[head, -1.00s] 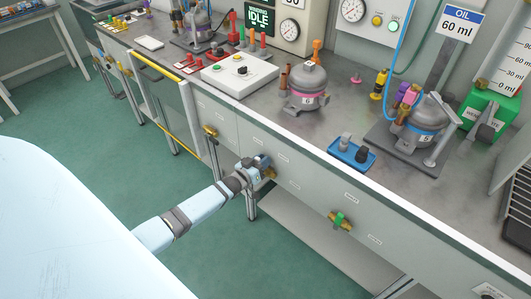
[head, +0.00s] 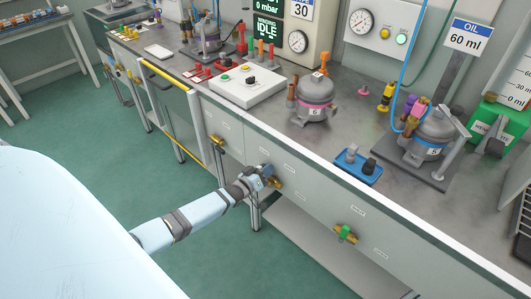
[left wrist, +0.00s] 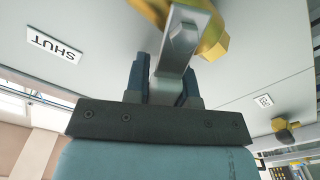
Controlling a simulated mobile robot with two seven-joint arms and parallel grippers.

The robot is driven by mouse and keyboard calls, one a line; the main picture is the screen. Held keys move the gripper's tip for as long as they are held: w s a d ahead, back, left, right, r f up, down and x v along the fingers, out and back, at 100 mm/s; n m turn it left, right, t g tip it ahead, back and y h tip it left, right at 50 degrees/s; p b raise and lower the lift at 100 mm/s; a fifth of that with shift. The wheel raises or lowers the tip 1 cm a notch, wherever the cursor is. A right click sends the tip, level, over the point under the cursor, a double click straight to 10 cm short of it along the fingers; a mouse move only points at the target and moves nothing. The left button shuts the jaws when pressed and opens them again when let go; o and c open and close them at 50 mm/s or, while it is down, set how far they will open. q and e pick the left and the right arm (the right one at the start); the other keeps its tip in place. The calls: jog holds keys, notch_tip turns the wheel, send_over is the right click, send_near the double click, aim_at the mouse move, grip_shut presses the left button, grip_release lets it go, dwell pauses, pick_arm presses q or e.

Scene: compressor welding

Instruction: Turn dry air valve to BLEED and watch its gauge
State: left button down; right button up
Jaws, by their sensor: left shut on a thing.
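My left gripper (head: 266,174) is at a brass valve (head: 275,183) on the grey front panel of the bench. In the left wrist view its fingers (left wrist: 165,82) are shut on the valve's grey lever (left wrist: 176,50). The brass valve body (left wrist: 212,42) shows just beyond the lever. A label reading SHUT (left wrist: 55,45) appears upside down to the left; I cannot see a BLEED label legibly. Two round gauges show, one on the cream cabinet (head: 299,41) and one on the wall panel (head: 362,21); I cannot tell which belongs to this valve. My right gripper is not in view.
A green-handled valve (head: 345,233) sits on the panel to the right, and another brass valve (head: 217,141) to the left. A yellow rail (head: 165,75) runs along the bench's left part. Compressors (head: 315,100) stand on top. The green floor (head: 120,150) is clear.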

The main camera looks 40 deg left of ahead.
pick_arm(q)
jog(key=c, duration=1)
grip_release()
jog(key=shift+o, duration=0.2)
jog(key=s+a, duration=0.1)
jog(key=s, duration=1.3)
jog(key=shift+p, duration=0.45)
jog(key=shift+w+a, duration=0.1)
